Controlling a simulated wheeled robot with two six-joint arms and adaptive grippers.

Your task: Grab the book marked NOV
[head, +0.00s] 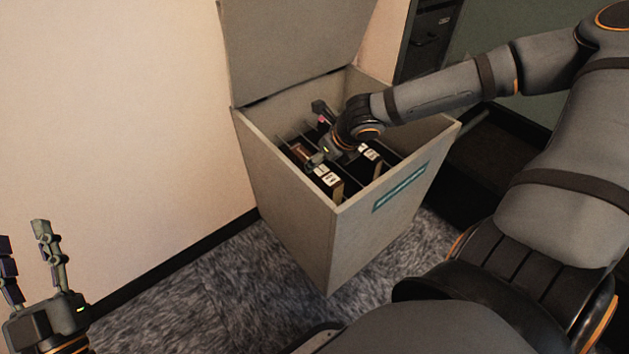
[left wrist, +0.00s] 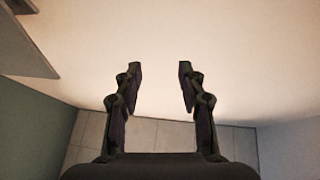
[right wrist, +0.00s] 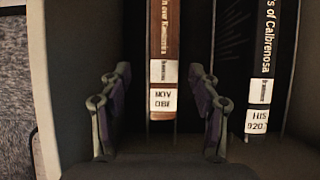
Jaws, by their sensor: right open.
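The brown book marked NOV (right wrist: 162,60) stands in a slot of the open bin, its white label facing me in the right wrist view. A brown spine, likely the same book, also shows in the head view (head: 301,152). My right gripper (right wrist: 160,78) is open, reaching into the bin, with one finger on each side of the NOV book and gaps showing beside it. The hand also shows in the head view (head: 319,133). My left gripper (left wrist: 160,68) is open and empty, away from the bin at the lower left of the head view (head: 23,233).
A black book marked HIS (right wrist: 265,60) stands right of the NOV book, past a thin divider. The grey bin (head: 285,185) has a raised lid (head: 290,45) against the wall. Its side wall (right wrist: 45,80) is close to my right gripper. Carpet (head: 220,300) is clear in front.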

